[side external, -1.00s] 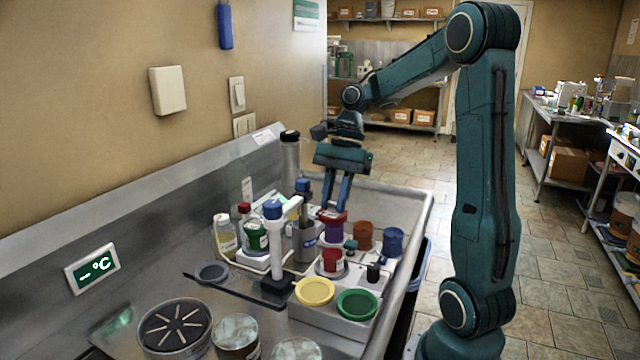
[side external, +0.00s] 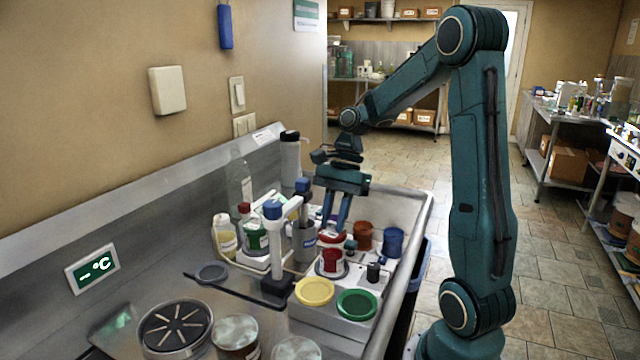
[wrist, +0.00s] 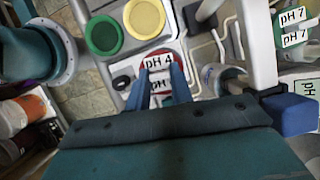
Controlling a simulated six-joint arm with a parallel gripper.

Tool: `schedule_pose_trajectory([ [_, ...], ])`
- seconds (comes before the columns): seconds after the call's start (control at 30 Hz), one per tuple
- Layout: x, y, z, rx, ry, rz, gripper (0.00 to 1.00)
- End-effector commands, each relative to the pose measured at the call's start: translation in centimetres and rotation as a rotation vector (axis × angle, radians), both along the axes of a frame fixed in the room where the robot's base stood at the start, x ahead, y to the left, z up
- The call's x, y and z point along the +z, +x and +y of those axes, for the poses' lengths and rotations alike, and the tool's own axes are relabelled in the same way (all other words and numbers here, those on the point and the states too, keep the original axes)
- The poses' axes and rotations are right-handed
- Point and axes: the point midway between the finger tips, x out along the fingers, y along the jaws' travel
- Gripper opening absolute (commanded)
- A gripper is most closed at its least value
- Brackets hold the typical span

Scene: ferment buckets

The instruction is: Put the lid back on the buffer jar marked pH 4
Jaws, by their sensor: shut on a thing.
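The pH 4 buffer jar (side external: 332,261), red and white, stands on the bench among the other small jars. My gripper (side external: 337,222) points down just behind it and is shut on a red lid (side external: 331,238). In the side view the lid shows right above and behind the jar; I cannot tell whether they touch.
A yellow lid (side external: 315,291) and a green lid (side external: 357,304) lie in front of the jar. A blue-topped probe stand (side external: 273,245) rises close on the left. Bare metal bench shows further left.

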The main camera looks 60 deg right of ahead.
Motion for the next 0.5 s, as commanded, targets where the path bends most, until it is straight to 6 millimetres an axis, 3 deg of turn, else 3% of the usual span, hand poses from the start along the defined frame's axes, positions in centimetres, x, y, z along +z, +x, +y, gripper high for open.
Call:
schedule_pose_trajectory([
  [0.5, -1.8, 0.0, 0.0, 0.0, -0.001, 0.0, 0.0],
])
